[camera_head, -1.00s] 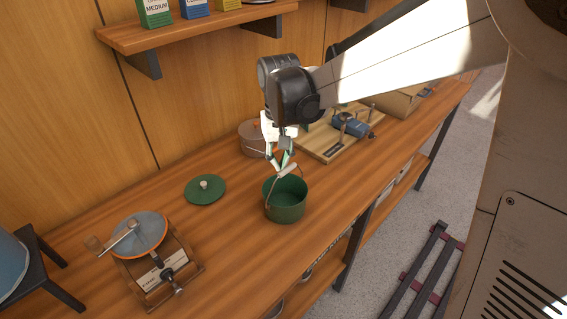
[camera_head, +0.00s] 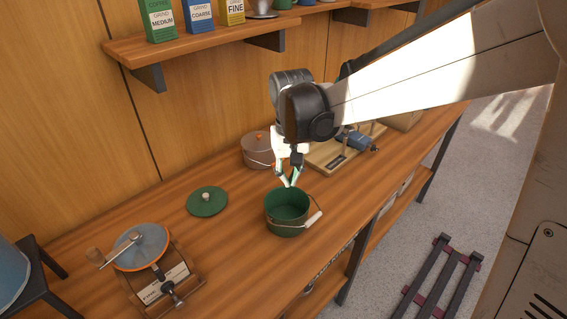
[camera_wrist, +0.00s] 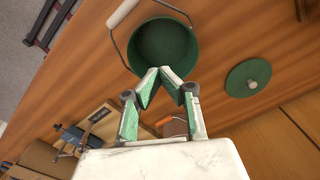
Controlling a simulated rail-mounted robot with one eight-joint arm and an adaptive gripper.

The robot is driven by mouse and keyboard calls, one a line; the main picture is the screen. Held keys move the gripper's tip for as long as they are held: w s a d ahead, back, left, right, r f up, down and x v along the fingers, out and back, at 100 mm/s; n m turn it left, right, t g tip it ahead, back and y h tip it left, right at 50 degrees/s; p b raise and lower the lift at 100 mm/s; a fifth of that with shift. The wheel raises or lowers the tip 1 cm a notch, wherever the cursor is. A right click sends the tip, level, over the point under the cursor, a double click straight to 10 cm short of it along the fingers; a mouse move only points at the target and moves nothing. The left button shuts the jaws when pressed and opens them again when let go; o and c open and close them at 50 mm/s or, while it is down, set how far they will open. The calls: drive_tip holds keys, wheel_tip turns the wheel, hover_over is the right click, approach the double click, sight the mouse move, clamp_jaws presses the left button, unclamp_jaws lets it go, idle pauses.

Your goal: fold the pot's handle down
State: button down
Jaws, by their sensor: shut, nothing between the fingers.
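The green pot (camera_head: 287,208) stands open on the wooden bench, and it also shows in the wrist view (camera_wrist: 163,48). Its wire handle has a pale grip (camera_head: 313,218) and hangs down over the pot's right front side. In the wrist view the grip (camera_wrist: 122,13) lies outside the rim. My gripper (camera_head: 290,185) is shut and empty, its tips just above the pot's back rim, apart from the handle. In the wrist view my fingertips (camera_wrist: 164,72) meet near the rim. Whether they touch the rim is unclear.
A green lid (camera_head: 207,201) lies left of the pot. A brown pot (camera_head: 257,150) and a wooden board with a blue device (camera_head: 354,140) stand behind. A grinder-like device with an orange rim (camera_head: 140,250) is at front left. A shelf (camera_head: 190,45) runs above.

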wheel_tip(320, 180, up, 8)
drive_tip(key=p, duration=0.4)
drive_tip(key=shift+r, duration=0.2)
idle(1.0)
